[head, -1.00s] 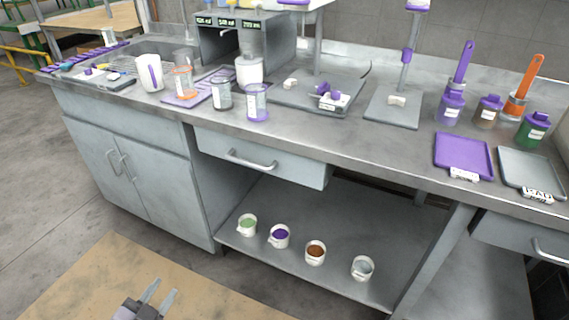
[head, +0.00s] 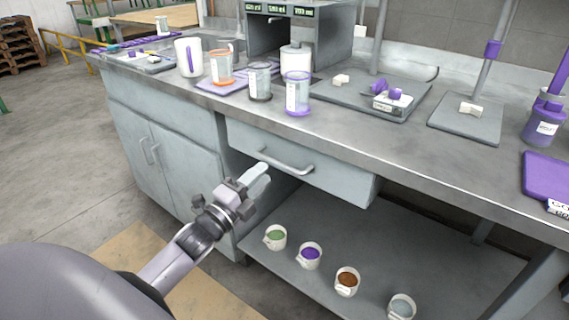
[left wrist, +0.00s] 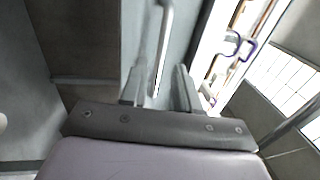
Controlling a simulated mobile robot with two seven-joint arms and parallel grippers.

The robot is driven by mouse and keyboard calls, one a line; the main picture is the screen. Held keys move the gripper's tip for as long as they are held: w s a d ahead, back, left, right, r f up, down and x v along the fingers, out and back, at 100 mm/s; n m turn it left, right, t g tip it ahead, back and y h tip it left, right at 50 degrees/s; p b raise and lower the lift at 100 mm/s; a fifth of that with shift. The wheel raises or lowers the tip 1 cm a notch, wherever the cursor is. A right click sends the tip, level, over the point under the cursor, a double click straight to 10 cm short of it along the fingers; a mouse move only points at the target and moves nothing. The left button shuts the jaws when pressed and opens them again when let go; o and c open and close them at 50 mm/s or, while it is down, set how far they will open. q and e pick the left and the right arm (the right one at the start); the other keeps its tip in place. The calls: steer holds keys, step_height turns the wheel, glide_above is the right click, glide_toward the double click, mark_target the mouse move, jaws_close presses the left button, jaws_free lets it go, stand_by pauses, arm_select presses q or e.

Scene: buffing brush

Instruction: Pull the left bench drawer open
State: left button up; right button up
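The left bench drawer (head: 335,178) hangs under the worktop edge and looks shut. Its metal bar handle (head: 287,163) runs across its front. My left gripper (head: 258,174) is in front of the drawer, its fingertips close to the left end of the handle. In the left wrist view the handle (left wrist: 164,35) lies in line with the gap between the two spread fingers of the left gripper (left wrist: 159,72). The gripper is open; I cannot tell if a finger touches the handle. My right gripper is not in view.
A cabinet with double doors (head: 178,160) stands left of the drawer. A lower shelf (head: 420,250) below holds several cups. The worktop (head: 350,130) carries jars, a purple tray (head: 545,172) and stands. The space in front of the drawer is free.

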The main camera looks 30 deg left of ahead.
mark_target(275, 162)
arm_select(q)
steer(key=shift+x, duration=3)
jaws_close()
